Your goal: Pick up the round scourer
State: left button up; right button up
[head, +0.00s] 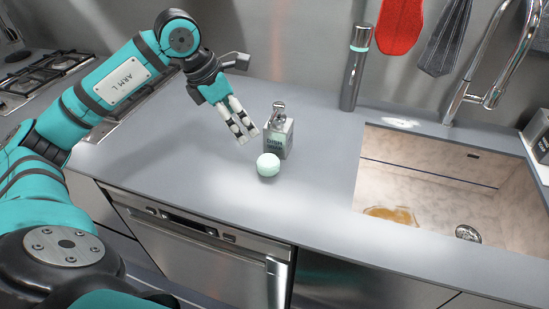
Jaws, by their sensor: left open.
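The round scourer (268,165) is a small pale mint-green puck on the grey counter, near the counter's front edge. It sits just in front of a grey soap dispenser (279,136) with a metal top; I cannot tell if they touch. My left gripper (245,134) is open and empty, above the counter to the upper left of the scourer and left of the dispenser. Its fingers point down and to the right, apart from the scourer. My right gripper is not in view.
A sink (400,180) with a brown puddle lies to the right, under a tall faucet (480,90). A dark cylinder (355,68) stands at the back wall. A gas hob (40,72) is at the far left. The counter (180,165) left of the scourer is clear.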

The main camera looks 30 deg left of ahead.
pick_arm(q)
jog(key=p, duration=0.1)
send_near(264, 161)
jog(key=p+x, duration=0.1)
jog(key=x, duration=0.3)
jog(key=shift+w+d+f, duration=0.1)
jog(key=shift+w+f, duration=0.15)
jog(key=shift+w, duration=0.05)
jog(key=shift+w+d+f+p, duration=0.1)
jog(key=shift+f+p, duration=0.3)
jog(key=shift+f, duration=0.05)
jog(key=p+x, duration=0.1)
jog(key=x, duration=0.3)
jog(key=shift+d+f+p, duration=0.1)
jog(key=shift+f+p, duration=0.1)
jog(key=shift+p, duration=0.2)
jog(key=shift+f, duration=0.3)
jog(key=c, duration=1.2)
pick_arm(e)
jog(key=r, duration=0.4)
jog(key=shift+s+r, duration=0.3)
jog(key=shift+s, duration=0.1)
pick_arm(q)
jog(key=shift+r, duration=0.1)
